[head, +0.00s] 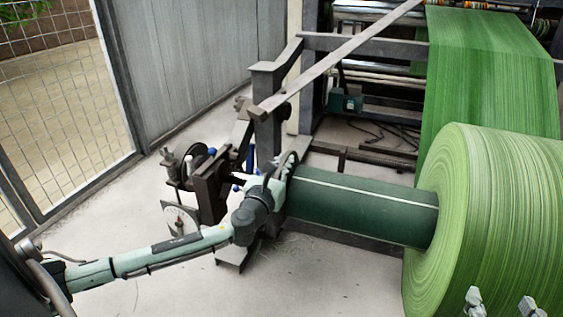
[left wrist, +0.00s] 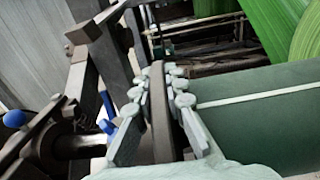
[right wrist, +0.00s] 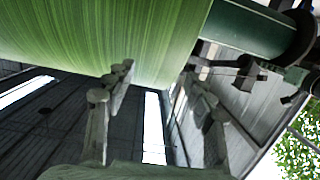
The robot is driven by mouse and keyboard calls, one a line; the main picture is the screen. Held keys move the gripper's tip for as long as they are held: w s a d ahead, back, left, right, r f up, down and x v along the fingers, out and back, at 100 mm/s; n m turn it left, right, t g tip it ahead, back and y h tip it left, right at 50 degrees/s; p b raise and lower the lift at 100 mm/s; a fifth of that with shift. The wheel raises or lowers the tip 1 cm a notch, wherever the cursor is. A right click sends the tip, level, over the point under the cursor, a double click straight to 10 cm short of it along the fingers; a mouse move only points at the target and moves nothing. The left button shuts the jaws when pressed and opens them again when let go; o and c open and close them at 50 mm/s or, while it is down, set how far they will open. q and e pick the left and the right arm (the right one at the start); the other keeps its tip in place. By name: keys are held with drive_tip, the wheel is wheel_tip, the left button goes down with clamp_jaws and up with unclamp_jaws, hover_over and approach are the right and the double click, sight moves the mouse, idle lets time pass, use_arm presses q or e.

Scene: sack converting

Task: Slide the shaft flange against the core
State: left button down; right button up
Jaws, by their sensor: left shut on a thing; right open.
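The shaft flange (left wrist: 158,110) is a dark disc seen edge-on in the left wrist view, between the two fingers of my left gripper (left wrist: 160,88). The gripper is shut on it, one finger on each face. In the head view my left gripper (head: 277,180) is at the left end of the dark green core (head: 360,205), which has a white stripe and runs into the green roll. The right finger hides the join between flange and core, so I cannot tell whether they touch. My right gripper (right wrist: 160,90) is open and empty below the roll; its fingertips (head: 500,303) show in the head view.
The big green roll (head: 495,220) fills the right side, its web rising to the machine behind. A dark steel stand (head: 265,130) with a bracket and blue handles is beside my left gripper. A mesh fence (head: 65,90) stands at left.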

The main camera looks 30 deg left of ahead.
use_arm(q)
drive_tip(key=shift+w+d+p, duration=0.2)
drive_tip(key=shift+d+p, duration=0.15)
drive_tip(key=shift+d, duration=0.8)
use_arm(e)
drive_tip(key=d+f, duration=0.1)
drive_tip(key=d+f+g+h, duration=0.1)
drive_tip(key=f+g, duration=0.1)
drive_tip(key=f, duration=0.1)
drive_tip(key=shift+s+d+f+h, duration=0.1)
drive_tip(key=shift+s+d+h, duration=0.3)
use_arm(q)
drive_tip(key=c, duration=1.6)
unclamp_jaws()
drive_tip(key=shift+w+d, duration=0.1)
drive_tip(key=shift+o, duration=0.2)
use_arm(e)
drive_tip(key=shift+d, duration=0.1)
use_arm(q)
drive_tip(key=shift+s, duration=0.45)
drive_tip(key=v, duration=1.1)
drive_tip(key=shift+s+f, duration=0.1)
